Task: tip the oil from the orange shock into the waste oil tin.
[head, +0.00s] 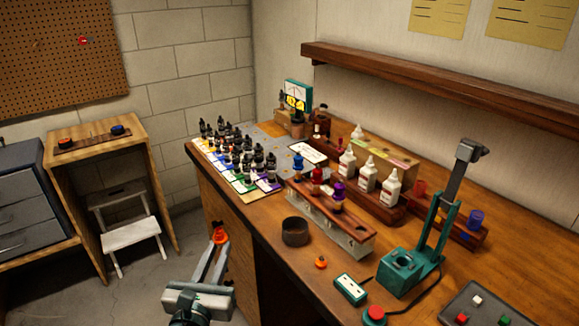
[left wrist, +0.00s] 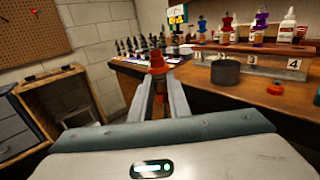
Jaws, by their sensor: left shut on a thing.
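My left gripper (head: 217,246) is shut on the orange shock (head: 219,235), in front of the bench's left front edge. In the left wrist view the orange shock (left wrist: 157,62) shows its orange top between the fingertips (left wrist: 160,85); its lower body is mostly hidden by the fingers. The waste oil tin (head: 295,231), a dark round open tin, stands on the bench to the right of the shock, apart from it. The tin also shows in the left wrist view (left wrist: 225,73). I cannot see inside it. My right gripper is not in view.
A small orange cap (head: 320,262) lies right of the tin. Behind is a numbered rack (head: 330,226) with blue, red and purple shocks. Several dark bottles (head: 240,155) stand at the back left. A teal stand (head: 405,268) and a small teal box (head: 350,289) are at right.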

